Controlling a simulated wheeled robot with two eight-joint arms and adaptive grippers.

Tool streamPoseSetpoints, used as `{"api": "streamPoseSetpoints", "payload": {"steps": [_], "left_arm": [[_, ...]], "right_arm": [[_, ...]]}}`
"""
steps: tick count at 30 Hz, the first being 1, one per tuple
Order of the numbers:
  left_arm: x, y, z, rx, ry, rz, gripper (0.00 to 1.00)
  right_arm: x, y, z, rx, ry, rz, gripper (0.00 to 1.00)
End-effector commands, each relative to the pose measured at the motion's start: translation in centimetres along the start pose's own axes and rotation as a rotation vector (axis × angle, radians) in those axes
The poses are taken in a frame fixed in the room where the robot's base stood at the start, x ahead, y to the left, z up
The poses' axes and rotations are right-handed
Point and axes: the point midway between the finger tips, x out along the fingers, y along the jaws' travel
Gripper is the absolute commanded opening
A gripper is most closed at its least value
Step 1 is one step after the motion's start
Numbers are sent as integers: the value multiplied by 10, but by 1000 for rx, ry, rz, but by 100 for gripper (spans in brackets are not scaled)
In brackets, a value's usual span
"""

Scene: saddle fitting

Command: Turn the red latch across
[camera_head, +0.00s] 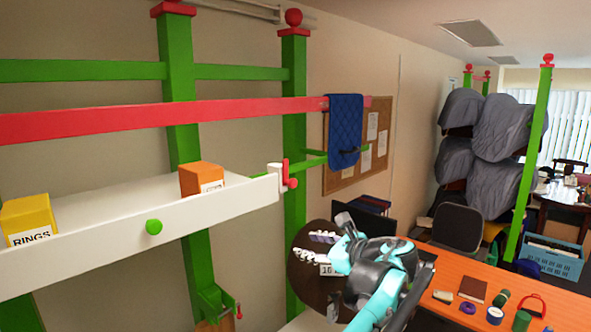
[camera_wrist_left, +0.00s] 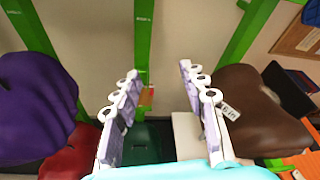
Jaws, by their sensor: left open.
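A red latch (camera_head: 287,176) stands upright at the right end of the white shelf board (camera_head: 110,235), beside a green post (camera_head: 294,110). A second, smaller red piece (camera_head: 238,311) sits on a green bracket lower on the middle post. My left gripper (camera_head: 320,246) is below and right of the upright latch, apart from it, with open, empty fingers. In the left wrist view the two fingers (camera_wrist_left: 158,72) are spread. A small brown and red piece (camera_wrist_left: 147,97) shows between them in the distance; I cannot tell which part it is. My right gripper is not in view.
A brown saddle (camera_head: 303,272) is behind my left gripper. Purple (camera_wrist_left: 35,105), red (camera_wrist_left: 70,155) and green (camera_wrist_left: 140,143) saddles lie below. Yellow (camera_head: 28,218) and orange (camera_head: 201,178) boxes stand on the board. A blue cloth (camera_head: 345,130) hangs on the red rail.

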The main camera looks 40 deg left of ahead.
Motion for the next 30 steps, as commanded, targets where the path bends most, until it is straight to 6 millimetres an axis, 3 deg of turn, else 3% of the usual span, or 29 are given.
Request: {"api": "streamPoseSetpoints", "payload": {"steps": [1, 3, 7, 12, 24, 30], "left_arm": [[-5, -26, 37, 73, -67, 5, 42], [-7, -48, 66, 170, -153, 17, 42], [-12, -74, 98, 289, -260, 41, 42], [-8, -84, 113, 342, -310, 57, 42], [49, -83, 131, 342, -309, 58, 42], [60, -83, 133, 342, -308, 56, 42]], "right_arm": [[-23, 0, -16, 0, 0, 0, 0], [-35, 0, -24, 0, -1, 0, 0], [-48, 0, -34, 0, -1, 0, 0], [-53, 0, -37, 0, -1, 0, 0], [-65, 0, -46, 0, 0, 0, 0], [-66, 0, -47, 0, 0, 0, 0]]}}
